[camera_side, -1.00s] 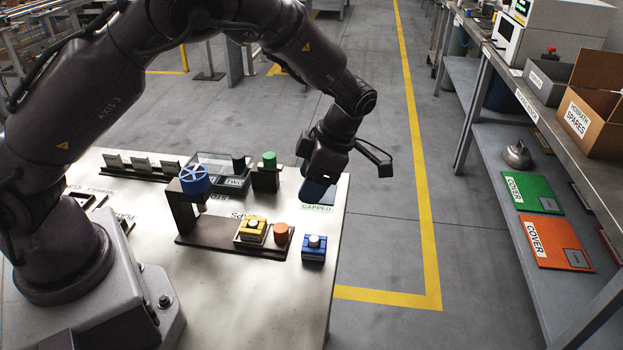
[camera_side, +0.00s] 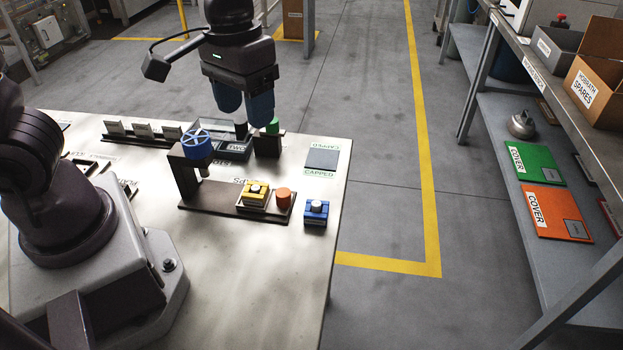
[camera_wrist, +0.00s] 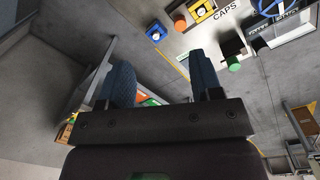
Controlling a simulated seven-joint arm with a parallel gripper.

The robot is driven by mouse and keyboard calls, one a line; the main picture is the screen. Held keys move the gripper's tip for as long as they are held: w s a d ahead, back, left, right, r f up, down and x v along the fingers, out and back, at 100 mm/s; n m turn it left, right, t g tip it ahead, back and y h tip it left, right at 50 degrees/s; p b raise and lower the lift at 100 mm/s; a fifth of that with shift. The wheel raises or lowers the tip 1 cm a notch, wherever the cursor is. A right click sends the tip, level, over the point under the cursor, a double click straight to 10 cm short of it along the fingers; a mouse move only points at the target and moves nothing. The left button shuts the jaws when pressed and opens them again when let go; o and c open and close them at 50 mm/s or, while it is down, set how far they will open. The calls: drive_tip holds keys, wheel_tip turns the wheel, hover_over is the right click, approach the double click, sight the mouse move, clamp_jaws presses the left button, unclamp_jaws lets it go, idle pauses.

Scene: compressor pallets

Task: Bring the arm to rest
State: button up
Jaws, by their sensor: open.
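My gripper (camera_side: 244,104) hangs above the back of the pale table (camera_side: 262,263) in the side view, its two blue fingers spread apart with nothing seen between them. In the wrist view the fingers (camera_wrist: 166,88) also stand apart and empty. A yellow block with a white top (camera_side: 256,193) and an orange cap (camera_side: 283,198) stand on the brown base plate (camera_side: 220,199).
A blue handwheel (camera_side: 196,144) tops a dark press post on the base plate. A dark square pad marked CAPPED (camera_side: 322,159) lies bare at the table's right. Several upright plates line the back left. A shelf bench (camera_side: 530,130) stands beyond the aisle.

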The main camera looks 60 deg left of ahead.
drive_tip(key=s+a+r+m+t, duration=0.2)
drive_tip(key=s+r+t, duration=0.3)
drive_tip(key=s+r, duration=0.2)
drive_tip(key=shift+s+a+r+m+t+y, duration=0.2)
drive_tip(key=shift+a+r+m+t+y, duration=0.15)
drive_tip(key=shift+r, duration=0.4)
